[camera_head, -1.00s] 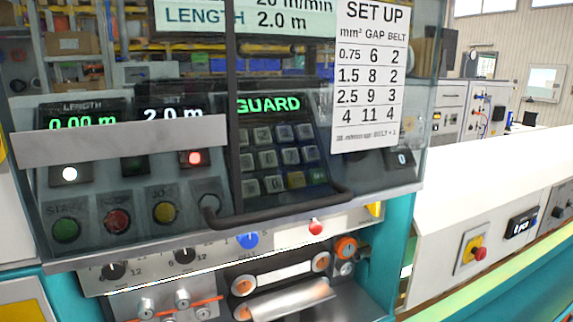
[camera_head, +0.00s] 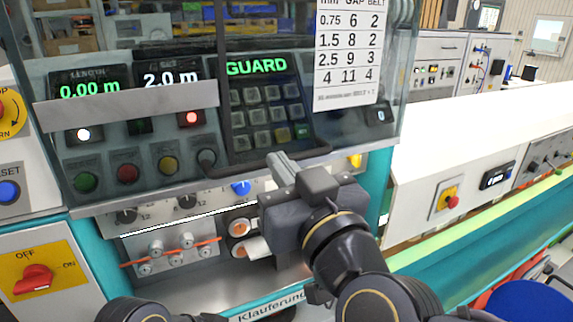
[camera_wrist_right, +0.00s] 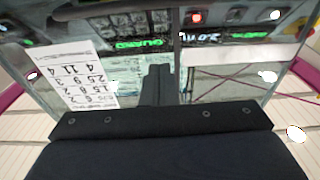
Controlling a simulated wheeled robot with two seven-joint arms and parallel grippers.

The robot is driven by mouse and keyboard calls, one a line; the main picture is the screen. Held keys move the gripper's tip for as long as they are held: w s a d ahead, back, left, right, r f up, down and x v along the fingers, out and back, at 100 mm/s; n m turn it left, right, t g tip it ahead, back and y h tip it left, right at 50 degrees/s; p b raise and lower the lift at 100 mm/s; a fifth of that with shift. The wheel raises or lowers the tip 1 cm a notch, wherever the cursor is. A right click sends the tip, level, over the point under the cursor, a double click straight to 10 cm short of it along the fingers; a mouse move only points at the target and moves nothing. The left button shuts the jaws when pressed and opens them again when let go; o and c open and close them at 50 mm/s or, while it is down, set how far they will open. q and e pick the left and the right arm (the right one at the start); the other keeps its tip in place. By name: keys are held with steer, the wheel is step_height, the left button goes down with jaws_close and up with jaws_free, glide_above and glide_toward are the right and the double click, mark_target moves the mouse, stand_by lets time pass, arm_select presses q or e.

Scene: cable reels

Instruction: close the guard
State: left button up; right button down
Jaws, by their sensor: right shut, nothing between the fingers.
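The guard is a clear panel (camera_head: 350,128) hanging in front of the machine's control panel, with a dark bent handle bar (camera_head: 235,168) along its lower part. The rollers below its lower edge are uncovered. The display behind it reads GUARD in green. My right gripper (camera_head: 277,160) is shut and empty, its fingertips overlapping the handle bar in the head view. I cannot tell if they touch it. In the right wrist view the shut fingers (camera_wrist_right: 157,85) point at the clear panel. Only a dark part of my left arm shows at the bottom left; its gripper is out of view.
Below the guard are knobs (camera_head: 187,201), rollers (camera_head: 238,228) and an orange wire (camera_head: 170,249). A red switch on a yellow plate (camera_head: 33,280) is at the lower left. A white machine body with a red and yellow switch (camera_head: 449,201) stands to the right.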

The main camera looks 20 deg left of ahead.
mark_target(259, 150)
steer(key=w+a+f, duration=0.2)
steer(key=w+a, duration=0.3)
steer(key=a, duration=0.1)
steer(key=shift+w+a+f, duration=0.2)
steer(key=shift+w+f, duration=0.05)
steer(key=shift+f, duration=0.15)
step_height(259, 150, down, 38)
steer(key=b, duration=3.3)
steer(key=shift+f, duration=0.35)
